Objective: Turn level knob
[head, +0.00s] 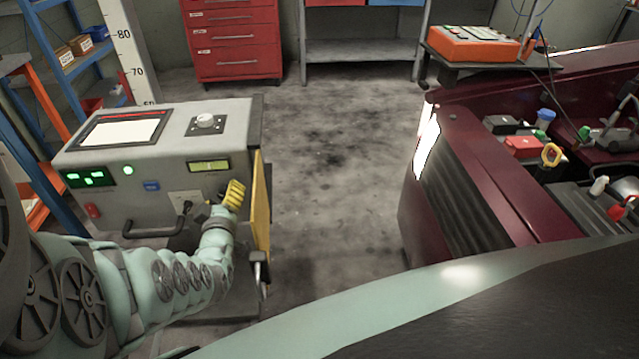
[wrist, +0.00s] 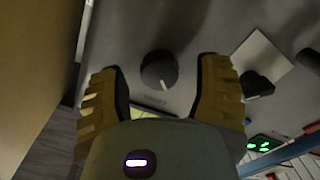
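A dark round knob (wrist: 159,69) with a light pointer mark sits on the grey front panel of the machine in the wrist view. Small lettering beside it is too blurred to read surely. My gripper (wrist: 160,66) is open, its two yellow fingers on either side of the knob with gaps between. In the head view my gripper (head: 234,194) is at the right part of the front panel of the grey machine (head: 225,130), below a small yellow-green display (head: 209,166). The front knob is hidden there behind my gripper. A pale knob (head: 205,120) stands on the machine's top.
A dark handle (head: 155,232) juts from the panel left of my gripper. A yellow side panel (head: 260,205) stands at the machine's right edge. The dark red car (head: 480,165) is to the right, with clear floor (head: 335,150) between.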

